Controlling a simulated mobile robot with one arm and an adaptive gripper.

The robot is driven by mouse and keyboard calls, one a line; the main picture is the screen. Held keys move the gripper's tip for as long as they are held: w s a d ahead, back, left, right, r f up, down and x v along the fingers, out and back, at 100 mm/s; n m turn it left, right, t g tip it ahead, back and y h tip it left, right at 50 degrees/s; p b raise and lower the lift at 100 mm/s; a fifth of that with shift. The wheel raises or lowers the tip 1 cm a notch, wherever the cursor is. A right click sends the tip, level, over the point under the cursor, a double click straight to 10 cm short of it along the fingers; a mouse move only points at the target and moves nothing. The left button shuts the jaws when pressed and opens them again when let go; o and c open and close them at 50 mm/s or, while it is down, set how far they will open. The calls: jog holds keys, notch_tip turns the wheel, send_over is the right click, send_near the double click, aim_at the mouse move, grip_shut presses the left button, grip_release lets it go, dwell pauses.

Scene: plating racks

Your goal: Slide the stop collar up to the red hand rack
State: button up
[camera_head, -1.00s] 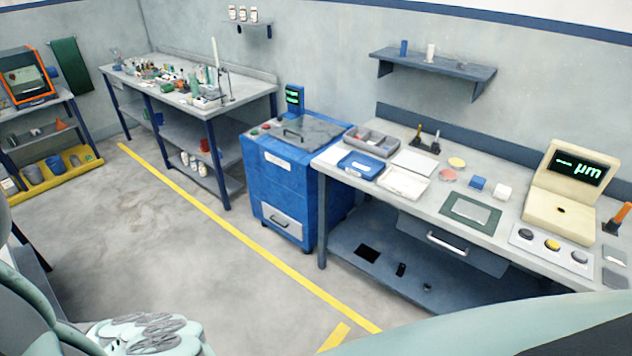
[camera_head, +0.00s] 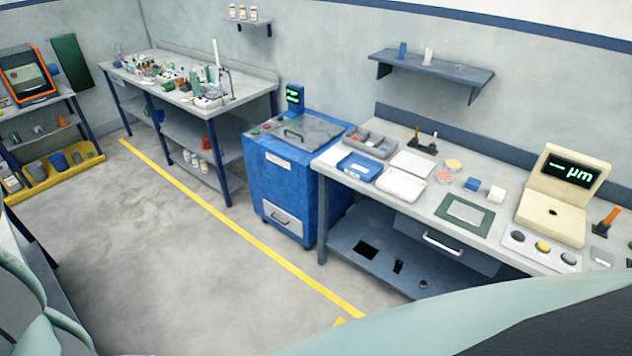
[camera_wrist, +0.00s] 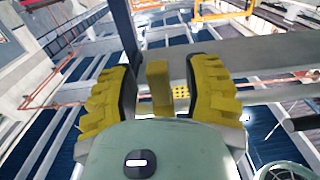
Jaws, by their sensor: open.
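My gripper (camera_wrist: 158,68) shows in the wrist view, with its two ridged yellow fingers spread apart. A yellow block-like piece (camera_wrist: 158,85) stands between the fingers; I cannot tell whether it is part of my gripper or a separate thing. No finger visibly closes on anything. I cannot make out the stop collar or the red hand rack with certainty in either view. Thin copper-red rods (camera_wrist: 275,76) run behind the fingers on the right, and similar rods (camera_wrist: 62,75) show on the left; what they belong to is unclear.
In the head view, a blue cabinet (camera_head: 280,185) stands between a cluttered bench (camera_head: 235,88) and a bench with a beige µm gauge (camera_head: 551,225). At left is a rack with a yellow bottom tray (camera_head: 58,184). The floor left of the yellow line (camera_head: 235,233) is clear.

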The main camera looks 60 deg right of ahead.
jog(key=shift+o, duration=0.2)
grip_shut()
dwell(0.3)
jog(key=s+a, duration=0.1)
jog(key=s, duration=1.2)
jog(key=shift+p, duration=0.3)
jog(key=shift+c, duration=0.2)
grip_release()
